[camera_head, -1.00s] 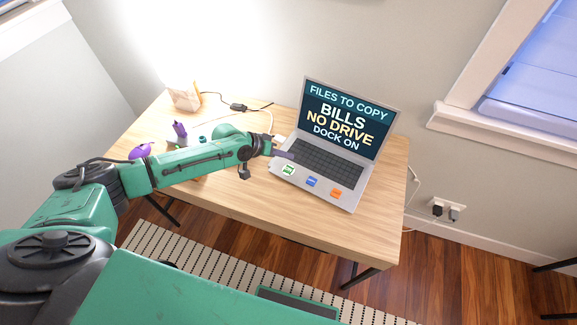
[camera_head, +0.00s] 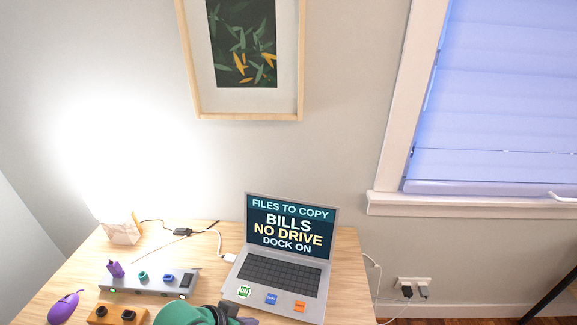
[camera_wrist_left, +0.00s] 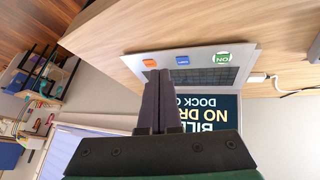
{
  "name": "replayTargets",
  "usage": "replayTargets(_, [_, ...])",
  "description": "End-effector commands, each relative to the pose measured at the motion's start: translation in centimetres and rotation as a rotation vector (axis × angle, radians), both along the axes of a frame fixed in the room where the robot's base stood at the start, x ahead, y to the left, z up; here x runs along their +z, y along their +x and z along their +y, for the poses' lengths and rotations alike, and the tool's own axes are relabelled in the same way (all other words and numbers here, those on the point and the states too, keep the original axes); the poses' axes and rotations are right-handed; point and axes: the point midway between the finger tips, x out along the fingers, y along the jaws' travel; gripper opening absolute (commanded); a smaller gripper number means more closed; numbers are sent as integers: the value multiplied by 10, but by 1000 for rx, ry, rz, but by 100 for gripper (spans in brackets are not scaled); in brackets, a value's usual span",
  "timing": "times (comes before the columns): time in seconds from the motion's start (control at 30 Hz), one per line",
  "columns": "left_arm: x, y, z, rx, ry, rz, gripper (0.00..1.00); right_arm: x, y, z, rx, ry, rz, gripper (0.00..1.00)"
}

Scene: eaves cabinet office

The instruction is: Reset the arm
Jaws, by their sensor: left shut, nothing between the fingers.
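My left arm shows only at the bottom edge of the head view, where part of its green wrist sits in front of the desk. My left gripper (camera_head: 247,320) is mostly cut off there. In the left wrist view my left gripper (camera_wrist_left: 160,76) has its two dark fingers pressed together with nothing between them. The fingertips appear over the near edge of the open laptop (camera_wrist_left: 205,55); I cannot tell the gap. In the head view the laptop (camera_head: 275,272) reads "FILES TO COPY, BILLS, NO DRIVE, DOCK ON". My right gripper is not in view.
A grey dock (camera_head: 150,285) holds purple and teal pieces. A purple mouse (camera_head: 63,307) and an orange-brown block (camera_head: 113,316) lie at the desk's left. A lit lamp (camera_head: 120,227) stands behind them. The window (camera_head: 490,100) is at right. Desk surface (camera_head: 345,285) right of the laptop is clear.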

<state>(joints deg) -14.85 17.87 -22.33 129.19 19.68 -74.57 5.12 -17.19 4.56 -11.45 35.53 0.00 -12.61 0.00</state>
Motion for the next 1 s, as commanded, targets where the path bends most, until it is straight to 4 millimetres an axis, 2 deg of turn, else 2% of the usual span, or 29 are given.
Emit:
replayTargets(0.03, [-1,-12,20,50,39,20,0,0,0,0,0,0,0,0])
replayTargets(0.1, [-1,-25,48,110,101,47,0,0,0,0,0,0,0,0])
replayTargets(0.4, [0,-92,141,318,313,188,0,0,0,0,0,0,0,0])
replayTargets(0.57, [-61,-79,136,300,314,208,0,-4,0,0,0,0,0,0])
replayTargets(0.77, [-140,-82,134,287,320,240,0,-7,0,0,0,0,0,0])
replayTargets(0.87, [-189,-91,135,281,325,260,0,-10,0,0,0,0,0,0])
replayTargets(0.97, [-248,-114,138,271,333,288,0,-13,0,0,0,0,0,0])
replayTargets(1.0, [-274,-127,140,267,336,301,0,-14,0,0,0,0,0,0])
